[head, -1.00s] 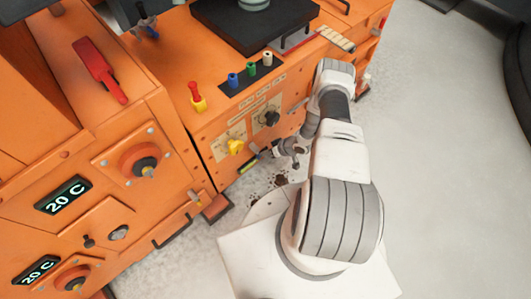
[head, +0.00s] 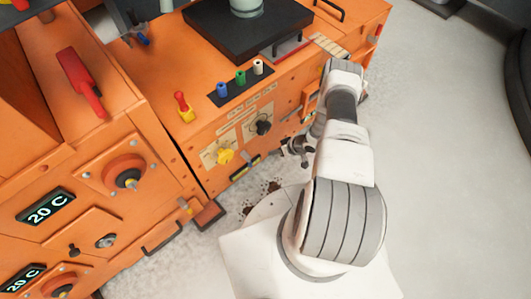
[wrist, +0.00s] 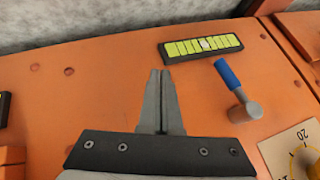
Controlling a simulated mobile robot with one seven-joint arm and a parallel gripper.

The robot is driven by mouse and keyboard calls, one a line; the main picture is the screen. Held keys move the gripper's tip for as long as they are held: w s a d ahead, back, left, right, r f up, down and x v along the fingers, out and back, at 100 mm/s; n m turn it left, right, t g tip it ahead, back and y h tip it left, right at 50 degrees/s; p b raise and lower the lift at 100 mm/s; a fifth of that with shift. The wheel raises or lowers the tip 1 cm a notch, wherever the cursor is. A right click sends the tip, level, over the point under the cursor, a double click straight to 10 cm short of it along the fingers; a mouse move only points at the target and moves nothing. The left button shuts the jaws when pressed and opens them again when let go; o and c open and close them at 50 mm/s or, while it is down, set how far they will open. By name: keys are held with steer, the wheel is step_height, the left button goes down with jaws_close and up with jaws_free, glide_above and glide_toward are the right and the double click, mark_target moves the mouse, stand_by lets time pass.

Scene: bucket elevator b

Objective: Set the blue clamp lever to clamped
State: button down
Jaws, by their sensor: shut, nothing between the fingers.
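In the wrist view, the blue clamp lever (wrist: 229,74) has a short blue handle on a grey round pivot (wrist: 246,110), mounted on an orange panel. The handle points up and slightly left in that picture, towards a yellow-and-black strip (wrist: 202,46). My gripper (wrist: 160,74) is shut and empty, its fingertips left of the blue handle and apart from it in the picture. In the head view my gripper (head: 298,150) hangs near the front of the orange machine. I cannot make out this lever there.
A dial plate (wrist: 295,152) marked 20 lies right of the lever in the wrist view. In the head view, a yellow knob (head: 225,156) and a black knob (head: 262,125) stick out from the machine front. Open grey floor (head: 440,160) lies to the right.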

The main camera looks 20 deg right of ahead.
steer(key=shift+s+d+r, duration=0.1)
steer(key=shift+s+d, duration=0.15)
steer(key=shift+d, duration=0.65)
steer(key=shift+s+d+r, duration=0.1)
steer(key=shift+s+d, duration=0.1)
steer(key=shift+d, duration=0.7)
steer(key=shift+s+d+r, duration=0.1)
steer(key=shift+s+d, duration=0.15)
steer(key=shift+d, duration=0.65)
